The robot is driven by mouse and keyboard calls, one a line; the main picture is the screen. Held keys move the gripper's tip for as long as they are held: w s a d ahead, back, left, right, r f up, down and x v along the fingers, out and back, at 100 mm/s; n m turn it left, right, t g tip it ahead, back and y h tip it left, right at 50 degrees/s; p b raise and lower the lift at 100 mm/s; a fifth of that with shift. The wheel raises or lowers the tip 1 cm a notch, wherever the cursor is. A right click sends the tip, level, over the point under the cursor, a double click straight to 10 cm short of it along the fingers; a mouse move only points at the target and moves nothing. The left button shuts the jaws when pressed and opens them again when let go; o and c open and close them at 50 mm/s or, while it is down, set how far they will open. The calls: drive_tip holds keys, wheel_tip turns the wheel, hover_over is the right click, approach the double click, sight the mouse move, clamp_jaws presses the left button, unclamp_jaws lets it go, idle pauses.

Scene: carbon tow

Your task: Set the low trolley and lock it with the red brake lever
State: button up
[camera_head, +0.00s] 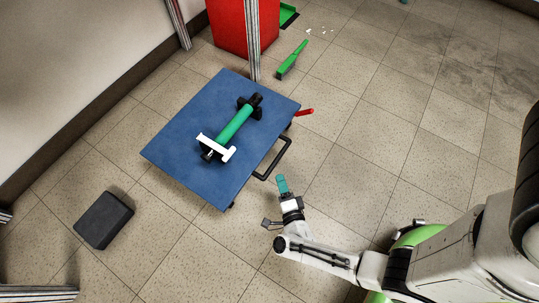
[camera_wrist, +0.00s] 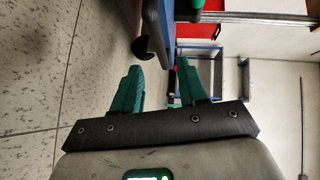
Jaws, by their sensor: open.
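The low trolley (camera_head: 185,145) is a flat blue platform on the floor, left of centre in the head view. A red brake lever (camera_head: 304,112) sticks out at its right corner. A black loop handle (camera_head: 287,155) projects from its right side. My gripper (camera_head: 281,181), with teal fingers, is just beyond the handle's lower end, apart from the platform. In the wrist view my gripper (camera_wrist: 160,86) is open, with nothing between its fingers. The trolley's blue edge (camera_wrist: 152,22) and a black caster (camera_wrist: 143,46) show ahead of it. Most casters are hidden.
A green roll (camera_head: 235,125) with black ends and a white bracket lies on the trolley. A red cabinet (camera_head: 235,28) and a metal post (camera_head: 252,45) stand behind. A green brush (camera_head: 291,60) and a dark block (camera_head: 103,220) lie on the floor. Floor at right is clear.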

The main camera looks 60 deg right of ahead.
sight(278, 158)
drive_tip(key=shift+m+h, duration=0.3)
drive_tip(key=shift+h, duration=0.1)
drive_tip(key=shift+s+d+b+x, duration=0.15)
drive_tip(key=shift+b+x, duration=0.45)
drive_tip(key=shift+x, duration=1.25)
drive_tip(key=shift+s+d+b+x, duration=0.15)
drive_tip(key=shift+b+x, duration=0.5)
drive_tip(key=shift+x, duration=1.2)
drive_tip(key=shift+s+d+b+x, duration=0.15)
drive_tip(key=shift+b+x, duration=0.45)
drive_tip(key=shift+x, duration=1.25)
drive_tip(key=shift+f, duration=0.2)
clamp_jaws()
